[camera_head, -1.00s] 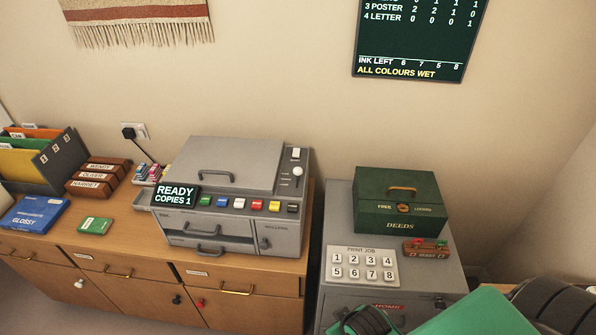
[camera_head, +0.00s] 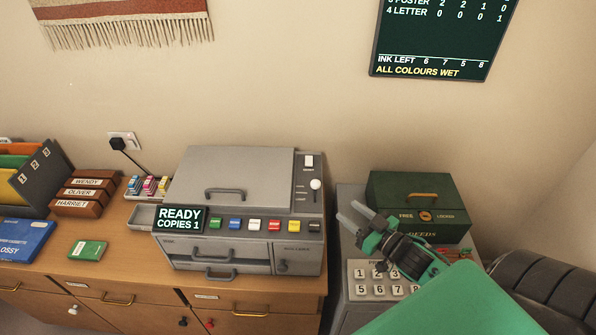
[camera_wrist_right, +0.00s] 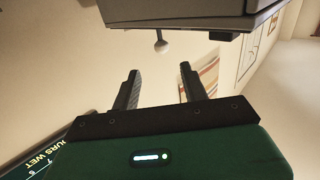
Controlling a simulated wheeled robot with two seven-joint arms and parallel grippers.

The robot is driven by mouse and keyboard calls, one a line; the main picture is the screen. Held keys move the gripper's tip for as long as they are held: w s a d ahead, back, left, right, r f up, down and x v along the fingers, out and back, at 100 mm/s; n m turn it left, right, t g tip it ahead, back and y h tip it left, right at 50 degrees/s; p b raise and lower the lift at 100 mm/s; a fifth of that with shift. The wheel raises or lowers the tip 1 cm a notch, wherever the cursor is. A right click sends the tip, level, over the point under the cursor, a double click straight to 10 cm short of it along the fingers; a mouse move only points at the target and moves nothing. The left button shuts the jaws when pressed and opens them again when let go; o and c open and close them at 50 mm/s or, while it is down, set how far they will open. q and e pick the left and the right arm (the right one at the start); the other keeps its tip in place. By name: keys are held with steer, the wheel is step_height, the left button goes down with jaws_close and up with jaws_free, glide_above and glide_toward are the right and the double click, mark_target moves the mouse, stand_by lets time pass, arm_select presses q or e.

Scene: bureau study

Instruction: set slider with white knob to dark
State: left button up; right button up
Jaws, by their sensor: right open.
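The slider with the white knob (camera_head: 315,184) is on the upper right panel of the grey copier (camera_head: 240,175). The knob stands in the upper-middle part of its slot, below a white switch (camera_head: 309,160). My right gripper (camera_head: 353,217) is open and empty, to the right of the copier and a little below the knob, apart from it. My left gripper is not in view.
The copier's display (camera_head: 180,219) reads READY COPIES 1. A row of coloured buttons runs along its front. A green deeds box (camera_head: 420,198) stands right of my gripper, on a grey cabinet with a numbered keypad (camera_head: 363,290).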

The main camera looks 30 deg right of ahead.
mark_target(319, 186)
steer(key=p+x, duration=0.1)
steer(key=x, duration=0.2)
steer(key=r+p+x, duration=0.1)
steer(key=x, duration=0.5)
steer(key=shift+r+p, duration=0.2)
steer(key=shift+p, duration=0.2)
steer(key=p+x, duration=0.1)
steer(key=x, duration=0.2)
steer(key=shift+w, duration=0.15)
steer(key=shift+x, duration=0.85)
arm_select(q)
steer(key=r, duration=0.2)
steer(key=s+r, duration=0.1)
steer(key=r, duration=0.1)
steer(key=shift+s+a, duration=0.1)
arm_select(e)
steer(key=shift+a+f, duration=0.1)
steer(key=shift+a, duration=0.05)
